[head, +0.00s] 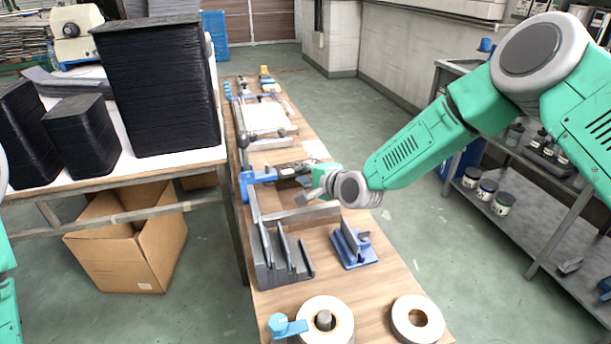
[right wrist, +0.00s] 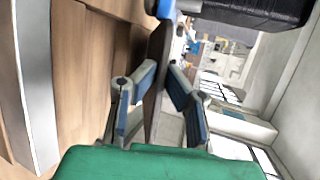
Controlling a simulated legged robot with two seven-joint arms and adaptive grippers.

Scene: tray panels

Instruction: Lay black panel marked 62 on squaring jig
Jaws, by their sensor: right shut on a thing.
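My right gripper (head: 318,194) is low over the middle of the wooden bench. It is shut on a thin dark panel (right wrist: 157,75), which shows nearly edge-on between the blue-padded fingers in the right wrist view. No number can be read on it. A grey L-shaped metal fence (head: 295,214), which looks like the squaring jig, lies on the bench just in front of the gripper. A metal bar, likely this fence, also shows in the right wrist view (right wrist: 35,85). I cannot tell whether the panel touches it. My left gripper is out of view.
A grey slotted rack (head: 268,272) holding upright plates and a blue fixture (head: 353,248) stand nearer on the bench. Two tape rolls (head: 416,318) lie at the front. A blue clamp (head: 258,178) is behind the fence. Tall black stacks (head: 160,90) stand on the left table.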

